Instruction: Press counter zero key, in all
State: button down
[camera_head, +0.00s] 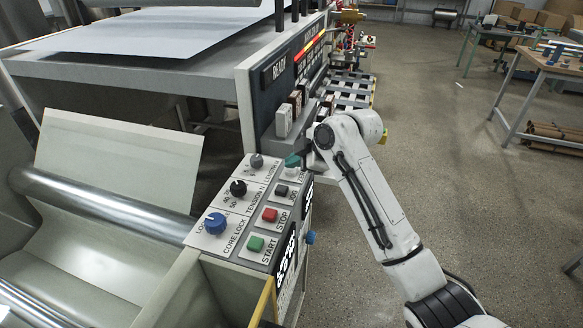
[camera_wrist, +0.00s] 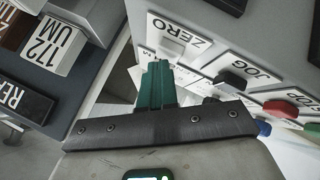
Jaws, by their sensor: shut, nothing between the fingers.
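The counter zero key is a pale key (camera_wrist: 172,46) beside the ZERO label in the wrist view, on a light control panel. In the head view the panel (camera_head: 231,243) stands at the lower middle, and the key is mostly hidden by my gripper (camera_head: 292,161) at the panel's far right corner. My gripper has teal fingers, shut together and empty; in the wrist view its fingertips (camera_wrist: 157,64) point at the key, just short of it in the picture. I cannot tell whether they touch it.
Black JOG (camera_head: 281,190), red STOP (camera_head: 269,215) and green START (camera_head: 256,243) keys run down the panel's right side. Grey, black and blue CORE LOCK (camera_head: 215,223) knobs are on its left. A READY sign (camera_head: 274,71) is on the machine behind. Open floor lies right.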

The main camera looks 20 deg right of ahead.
aim_at(295, 171)
jog(key=shift+r+p, duration=0.4)
jog(key=shift+r, duration=0.35)
jog(key=shift+r, duration=0.1)
jog(key=shift+r+p, duration=1.85)
jog(key=shift+r, duration=0.6)
jog(key=shift+f, duration=0.1)
